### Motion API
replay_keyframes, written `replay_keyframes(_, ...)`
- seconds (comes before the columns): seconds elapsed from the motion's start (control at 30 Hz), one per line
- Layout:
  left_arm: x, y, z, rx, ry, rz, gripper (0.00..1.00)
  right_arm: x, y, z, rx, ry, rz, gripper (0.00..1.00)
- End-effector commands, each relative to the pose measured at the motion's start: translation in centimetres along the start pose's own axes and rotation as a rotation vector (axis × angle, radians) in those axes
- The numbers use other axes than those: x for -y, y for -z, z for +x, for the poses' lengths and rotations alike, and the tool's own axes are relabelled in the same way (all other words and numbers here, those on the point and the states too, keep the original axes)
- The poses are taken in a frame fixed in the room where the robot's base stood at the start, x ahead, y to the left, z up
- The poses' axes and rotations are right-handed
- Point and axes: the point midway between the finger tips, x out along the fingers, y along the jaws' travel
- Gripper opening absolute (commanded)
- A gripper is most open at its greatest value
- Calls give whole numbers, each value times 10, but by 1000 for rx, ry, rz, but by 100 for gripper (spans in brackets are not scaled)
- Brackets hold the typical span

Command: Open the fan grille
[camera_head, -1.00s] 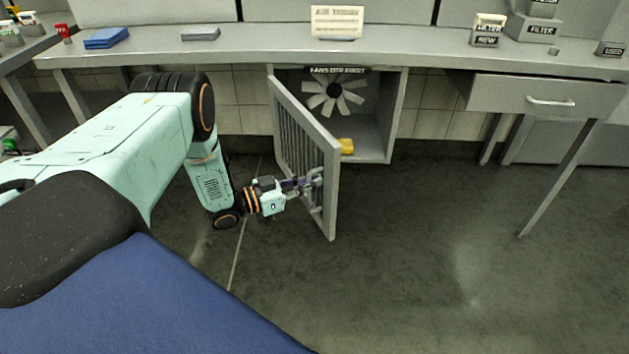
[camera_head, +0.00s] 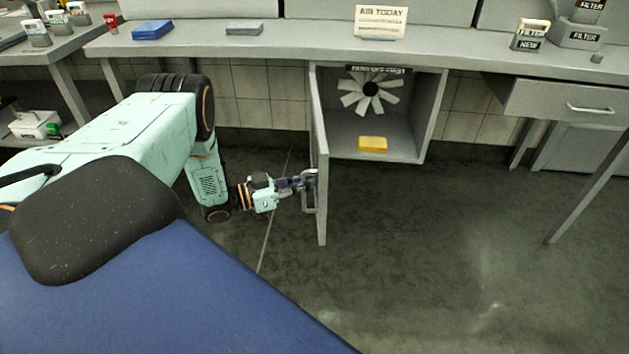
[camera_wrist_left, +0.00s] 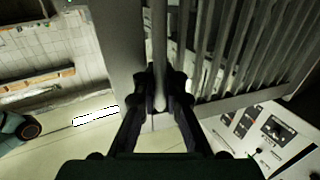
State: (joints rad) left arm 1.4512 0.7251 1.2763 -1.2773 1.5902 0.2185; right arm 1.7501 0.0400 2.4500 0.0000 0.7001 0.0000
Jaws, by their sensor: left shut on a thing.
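The fan grille (camera_head: 320,160) is a grey hinged door, swung open and seen nearly edge-on in the head view. Its slats (camera_wrist_left: 240,50) show in the left wrist view. My left gripper (camera_head: 308,186) is shut on the grille's handle (camera_head: 309,200), near the door's free edge. The wrist view shows the left gripper's fingers (camera_wrist_left: 160,98) closed around the upright handle bar (camera_wrist_left: 160,50). Behind the door, the fan (camera_head: 370,91) is visible inside the open grey box, with a yellow block (camera_head: 373,144) on its floor. My right gripper is not in view.
The box hangs under a long grey counter (camera_head: 260,45), with a drawer (camera_head: 565,101) to its right. A sign (camera_head: 381,21), a blue item (camera_head: 153,30) and filter boxes (camera_head: 530,35) stand on the counter. The floor (camera_head: 420,260) right of the door is clear.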

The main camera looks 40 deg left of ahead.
Motion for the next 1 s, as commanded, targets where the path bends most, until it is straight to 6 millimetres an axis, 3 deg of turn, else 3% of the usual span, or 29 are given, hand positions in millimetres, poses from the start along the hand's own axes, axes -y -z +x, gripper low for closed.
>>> replay_keyframes(0.3, 5, -2, -20, 5, -6, -8, 0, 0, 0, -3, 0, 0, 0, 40)
replay_keyframes(0.8, 6, -4, -24, 7, -7, -10, 0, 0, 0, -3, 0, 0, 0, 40)
replay_keyframes(0.83, 6, -4, -24, 7, -7, -10, 10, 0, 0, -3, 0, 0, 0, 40)
replay_keyframes(1.0, 7, -3, -24, 6, -6, -8, 19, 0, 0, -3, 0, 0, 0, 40)
